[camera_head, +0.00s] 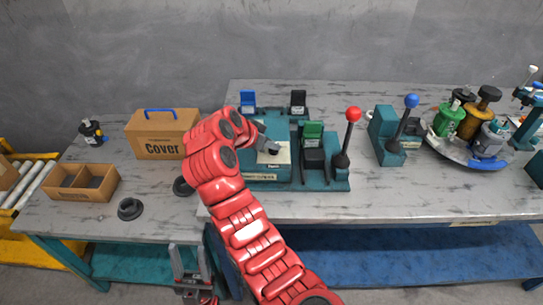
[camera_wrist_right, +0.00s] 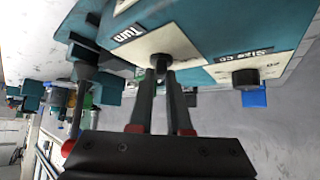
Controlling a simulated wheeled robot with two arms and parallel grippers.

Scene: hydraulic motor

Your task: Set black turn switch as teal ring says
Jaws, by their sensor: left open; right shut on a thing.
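The black turn switch (camera_wrist_right: 160,63) sits on a pale plate marked "Turn" on the teal station in the right wrist view. My right gripper (camera_wrist_right: 161,75) is shut on this switch, with one finger on each side of it. In the head view my right gripper (camera_head: 268,149) is at the teal station (camera_head: 265,184), and my red arm covers part of it. My left gripper (camera_head: 190,275) is open and empty, low in front of the table edge. I cannot make out a teal ring in either view.
A second black knob (camera_wrist_right: 245,77) by the "Size cc" label is beside the switch. A red-knobbed lever (camera_head: 352,115) and a blue-knobbed lever (camera_head: 411,101) stand to the right. A "Cover" box (camera_head: 163,146) and a dark ring (camera_head: 130,208) are on the left table.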

